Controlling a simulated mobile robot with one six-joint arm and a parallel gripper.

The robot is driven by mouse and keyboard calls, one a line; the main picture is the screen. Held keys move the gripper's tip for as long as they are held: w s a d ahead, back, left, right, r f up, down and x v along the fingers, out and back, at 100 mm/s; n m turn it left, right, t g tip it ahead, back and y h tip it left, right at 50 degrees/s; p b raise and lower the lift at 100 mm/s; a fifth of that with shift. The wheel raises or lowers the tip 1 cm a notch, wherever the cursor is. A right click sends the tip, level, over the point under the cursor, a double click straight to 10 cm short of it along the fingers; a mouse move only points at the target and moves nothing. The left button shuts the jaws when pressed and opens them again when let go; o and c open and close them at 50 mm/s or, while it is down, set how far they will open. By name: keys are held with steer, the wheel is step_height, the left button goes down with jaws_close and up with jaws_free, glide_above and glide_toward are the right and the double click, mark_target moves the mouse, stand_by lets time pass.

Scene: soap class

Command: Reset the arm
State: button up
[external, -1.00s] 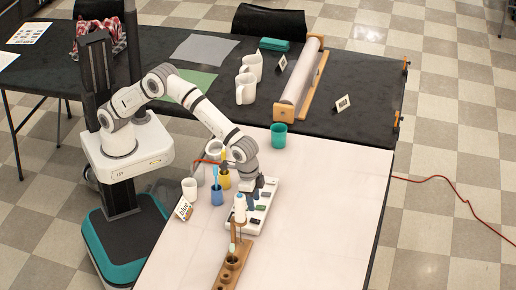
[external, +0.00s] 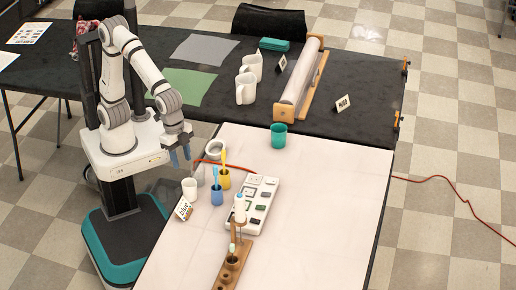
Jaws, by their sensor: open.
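My gripper (external: 180,157) hangs fingers-down near the left edge of the white tabletop, close to my base. It is open and I see nothing between its fingers. It is above and behind the white cup (external: 189,188) and apart from it. My arm is folded back over my base, with the elbow raised.
On the white table (external: 323,205) stand blue (external: 217,195) and yellow (external: 224,180) cups with sticks, a white sectioned tray (external: 258,210), a wooden rack (external: 229,270), and a teal cup (external: 278,136). A black table (external: 355,130) holds white pitchers (external: 245,88) and a paper roll (external: 302,72).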

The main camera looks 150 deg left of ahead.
steer(key=s+d+m, duration=0.1)
steer(key=s+d, duration=0.2)
steer(key=s, duration=0.4)
steer(key=s+d+m, duration=0.2)
steer(key=s+d, duration=0.1)
steer(key=s, duration=0.4)
steer(key=s+d+m+p, duration=0.1)
steer(key=s+d, duration=0.3)
steer(key=s, duration=0.3)
steer(key=shift+s+f+t+h, duration=0.2)
steer(key=shift+s+t+h, duration=0.1)
steer(key=shift+t, duration=0.1)
stand_by(0.6)
